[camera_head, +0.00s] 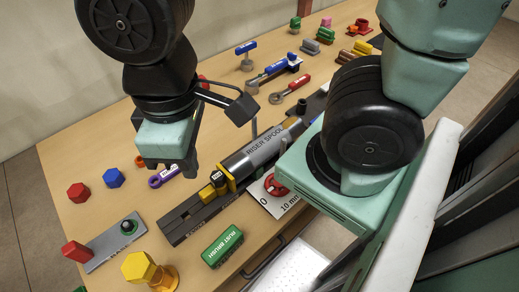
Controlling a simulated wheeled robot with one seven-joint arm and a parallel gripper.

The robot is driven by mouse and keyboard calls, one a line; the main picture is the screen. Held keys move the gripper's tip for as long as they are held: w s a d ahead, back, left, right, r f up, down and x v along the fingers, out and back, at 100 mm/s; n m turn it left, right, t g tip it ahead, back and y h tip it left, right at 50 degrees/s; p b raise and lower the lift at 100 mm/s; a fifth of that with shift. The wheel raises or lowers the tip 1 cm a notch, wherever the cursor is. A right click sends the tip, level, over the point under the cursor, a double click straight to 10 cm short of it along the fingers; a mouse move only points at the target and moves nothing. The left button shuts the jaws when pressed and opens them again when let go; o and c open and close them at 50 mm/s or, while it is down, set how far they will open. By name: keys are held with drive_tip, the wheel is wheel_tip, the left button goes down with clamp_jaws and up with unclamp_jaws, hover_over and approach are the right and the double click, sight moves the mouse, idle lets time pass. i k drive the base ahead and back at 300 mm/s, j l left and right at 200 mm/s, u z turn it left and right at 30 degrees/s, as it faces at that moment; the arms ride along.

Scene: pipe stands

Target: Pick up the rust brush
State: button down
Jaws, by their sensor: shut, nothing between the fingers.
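The rust brush (222,246) is a green block with white lettering. It lies flat near the front edge of the wooden table, below the middle of the picture. My gripper (172,165) points down over the table, up and to the left of the brush. It is clearly apart from the brush. Its fingers are shut and hold nothing.
A grey riser spool (256,154) on a dark rail (180,224) lies just behind the brush. A yellow bolt (142,268) and a grey plate (108,250) are left of it. A white card (274,196) lies to its right. Tools (275,72) lie farther back.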

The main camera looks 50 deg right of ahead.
sight(213, 255)
drive_tip(key=u, duration=0.5)
drive_tip(key=z, duration=1.05)
drive_tip(key=u, duration=1.05)
drive_tip(key=k+j+z, duration=0.1)
drive_tip(key=k+j, duration=0.25)
drive_tip(key=j, duration=0.2)
drive_tip(key=k+j+z, duration=0.15)
drive_tip(key=k+j, duration=0.2)
drive_tip(key=j, duration=0.15)
